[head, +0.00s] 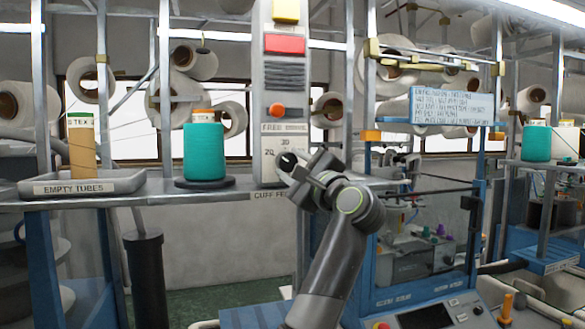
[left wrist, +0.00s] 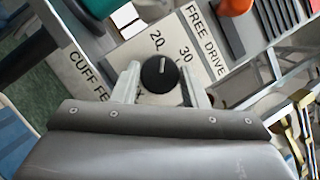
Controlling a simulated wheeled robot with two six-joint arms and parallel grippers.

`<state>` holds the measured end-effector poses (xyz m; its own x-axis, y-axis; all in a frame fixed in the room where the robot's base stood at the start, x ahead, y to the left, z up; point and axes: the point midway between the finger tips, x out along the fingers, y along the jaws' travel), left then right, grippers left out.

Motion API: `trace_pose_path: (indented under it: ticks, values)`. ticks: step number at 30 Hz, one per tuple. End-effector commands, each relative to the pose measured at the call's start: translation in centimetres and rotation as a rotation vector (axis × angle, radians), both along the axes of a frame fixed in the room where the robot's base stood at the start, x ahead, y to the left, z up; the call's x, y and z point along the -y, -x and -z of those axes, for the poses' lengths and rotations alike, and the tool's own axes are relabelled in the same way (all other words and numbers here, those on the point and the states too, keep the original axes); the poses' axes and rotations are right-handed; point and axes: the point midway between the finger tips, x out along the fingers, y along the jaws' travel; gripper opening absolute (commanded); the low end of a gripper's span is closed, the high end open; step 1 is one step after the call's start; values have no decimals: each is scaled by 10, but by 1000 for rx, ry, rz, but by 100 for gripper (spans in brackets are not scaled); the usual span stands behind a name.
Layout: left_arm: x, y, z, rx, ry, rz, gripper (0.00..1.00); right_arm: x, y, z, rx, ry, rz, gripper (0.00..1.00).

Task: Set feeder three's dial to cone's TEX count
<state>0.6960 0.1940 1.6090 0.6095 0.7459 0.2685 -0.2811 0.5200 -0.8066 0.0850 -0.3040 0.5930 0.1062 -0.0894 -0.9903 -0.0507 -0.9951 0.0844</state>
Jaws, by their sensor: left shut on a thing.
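The black dial (head: 287,161) is on the pale control column (head: 268,120), beside printed numbers including 20 and 30. My right gripper is not in view.
An orange knob (head: 276,111) and a red block (head: 285,44) are above the dial. A tray marked EMPTY TUBES (head: 75,188) holds a tan tube labelled TEX (head: 82,155). A written board (head: 451,106) hangs at right. Another teal cone (head: 537,143) stands far right.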

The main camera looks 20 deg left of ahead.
Motion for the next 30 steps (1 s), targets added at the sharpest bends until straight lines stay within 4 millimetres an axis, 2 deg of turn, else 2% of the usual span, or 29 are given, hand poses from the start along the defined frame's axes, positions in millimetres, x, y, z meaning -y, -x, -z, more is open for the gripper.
trace_pose_path:
  ticks: [10, 26, 27, 30]
  values:
    - [1, -1, -1, 76, 113, 5, 17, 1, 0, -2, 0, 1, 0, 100]
    - [1, -1, -1, 90, 132, 5, 17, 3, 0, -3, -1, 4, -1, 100]
    - [1, -1, -1, 91, 131, 5, 42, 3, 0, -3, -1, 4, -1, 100]
    - [1, -1, -1, 90, 132, 5, 55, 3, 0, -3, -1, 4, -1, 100]
